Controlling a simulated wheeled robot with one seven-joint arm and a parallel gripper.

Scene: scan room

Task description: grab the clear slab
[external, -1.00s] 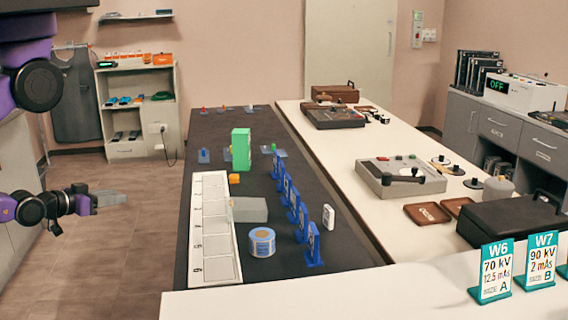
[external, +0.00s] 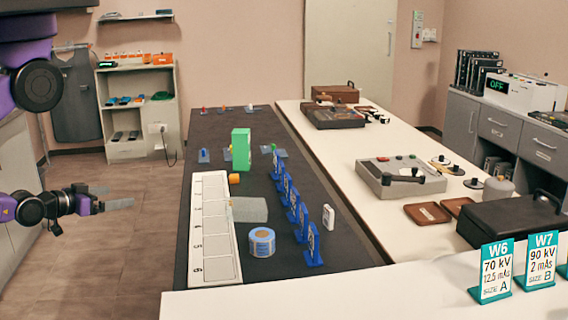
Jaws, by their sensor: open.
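A pale, see-through grey slab (external: 250,210) lies on the dark table top, beside the right edge of the white numbered strip. It looks like the clear slab. My gripper (external: 114,197) is at the left of the view, over the floor and well to the left of the table. Its fingers are apart, with nothing seen between them. It points right, towards the table, and touches nothing.
Near the slab are a blue-and-white roll (external: 262,242), a small orange piece (external: 234,178), a green block (external: 241,150) and a row of blue stands (external: 293,205). The white numbered strip (external: 215,243) is bare. Floor lies open between gripper and table.

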